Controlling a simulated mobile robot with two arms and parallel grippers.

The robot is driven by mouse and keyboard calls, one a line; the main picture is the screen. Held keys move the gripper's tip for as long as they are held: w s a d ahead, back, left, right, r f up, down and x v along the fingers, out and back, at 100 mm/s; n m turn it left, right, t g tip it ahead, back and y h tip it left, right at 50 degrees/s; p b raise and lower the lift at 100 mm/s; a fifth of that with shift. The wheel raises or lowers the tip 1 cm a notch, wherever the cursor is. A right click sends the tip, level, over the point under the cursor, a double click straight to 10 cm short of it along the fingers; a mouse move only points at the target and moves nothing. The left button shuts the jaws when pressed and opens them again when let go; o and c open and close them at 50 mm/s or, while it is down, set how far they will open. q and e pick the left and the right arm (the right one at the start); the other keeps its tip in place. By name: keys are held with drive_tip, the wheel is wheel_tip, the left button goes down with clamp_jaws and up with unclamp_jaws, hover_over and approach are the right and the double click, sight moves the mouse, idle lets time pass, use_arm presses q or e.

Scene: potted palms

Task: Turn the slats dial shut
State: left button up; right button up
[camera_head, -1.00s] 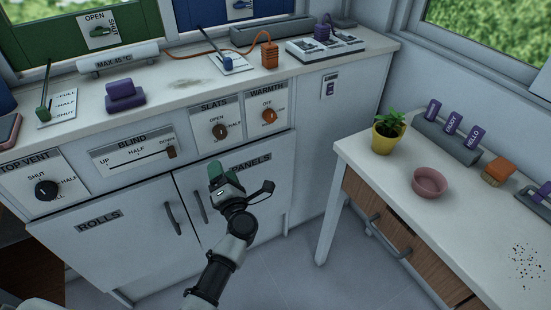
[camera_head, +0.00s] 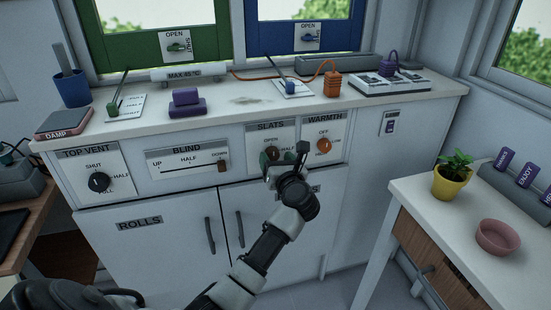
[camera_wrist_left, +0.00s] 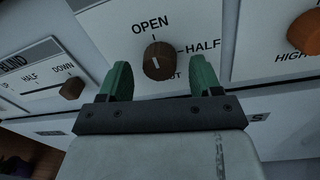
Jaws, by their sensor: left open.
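The slats dial (camera_head: 272,153) is a brown round knob on a white panel headed SLATS, on the cabinet front. The left wrist view shows the dial (camera_wrist_left: 157,61) close up, with OPEN printed above, HALF to its right and the lower label partly hidden. A short pale mark shows on the knob; which label it points to is hard to tell. My left gripper (camera_head: 284,156) is open in front of the panel. In the left wrist view its green fingers (camera_wrist_left: 161,72) stand left and right of the dial, with visible gaps on both sides.
The WARMTH dial (camera_head: 323,145) is just right of the slats panel. The BLIND slider (camera_head: 222,166) is to the left, with the TOP VENT dial (camera_head: 98,182) farther left. Cabinet doors with handles (camera_head: 210,235) are below. The counter (camera_head: 245,100) is above.

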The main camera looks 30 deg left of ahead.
use_arm(q)
drive_tip(key=shift+w+a, duration=0.4)
drive_tip(key=shift+a, duration=0.15)
drive_tip(key=c, duration=0.9)
